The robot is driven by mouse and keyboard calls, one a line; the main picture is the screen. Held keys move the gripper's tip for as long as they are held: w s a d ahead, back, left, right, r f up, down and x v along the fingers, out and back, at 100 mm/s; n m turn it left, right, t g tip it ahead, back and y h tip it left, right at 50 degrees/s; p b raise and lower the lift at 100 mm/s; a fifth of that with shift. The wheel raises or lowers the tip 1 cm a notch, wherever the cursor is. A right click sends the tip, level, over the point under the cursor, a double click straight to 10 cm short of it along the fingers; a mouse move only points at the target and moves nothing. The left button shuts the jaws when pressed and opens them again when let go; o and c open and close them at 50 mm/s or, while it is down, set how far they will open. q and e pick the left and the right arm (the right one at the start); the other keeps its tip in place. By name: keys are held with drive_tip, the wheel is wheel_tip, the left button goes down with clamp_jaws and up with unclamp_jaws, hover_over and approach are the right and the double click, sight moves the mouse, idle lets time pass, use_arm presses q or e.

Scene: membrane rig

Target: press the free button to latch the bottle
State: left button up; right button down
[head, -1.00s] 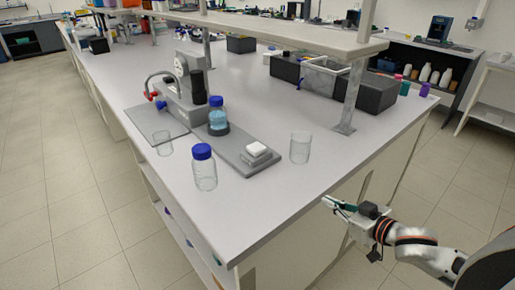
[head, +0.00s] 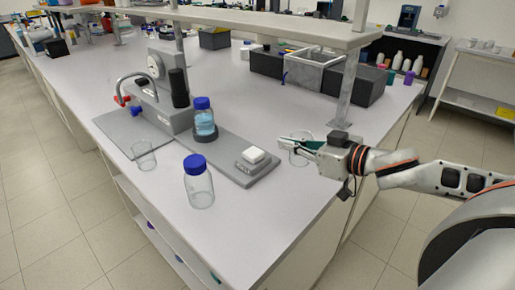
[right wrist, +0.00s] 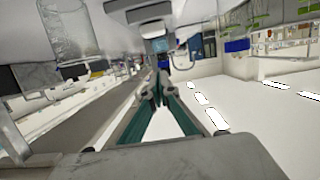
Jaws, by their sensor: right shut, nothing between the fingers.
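The white square button (head: 252,155) sits on a grey block at the near right end of the grey rig plate (head: 225,158). The bottle with blue liquid and a blue cap (head: 203,118) stands upright in a dark round seat (head: 206,136) on the same plate, in front of the rig's upright body. My right gripper (head: 284,142) is shut and empty, a little right of the button and apart from it, in front of a clear beaker. Its fingers (right wrist: 155,92) point toward the rig in the right wrist view. My left gripper is not in view.
A clear beaker (head: 304,157) is partly hidden by my right gripper. An empty blue-capped bottle (head: 199,187) stands near the front bench edge, with another beaker (head: 143,158) to its left. A shelf post (head: 352,100) rises behind my right arm.

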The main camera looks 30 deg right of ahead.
drive_tip(key=b, duration=0.2)
hover_over(259, 155)
drive_tip(key=shift+w+f, duration=0.2)
drive_tip(key=shift+f, duration=1.05)
wheel_tip(259, 155, down, 4)
drive_tip(key=shift+s+r+b, duration=0.15)
drive_tip(key=shift+r+b, duration=0.1)
drive_tip(key=shift+b, duration=0.25)
drive_tip(key=shift+f, duration=0.25)
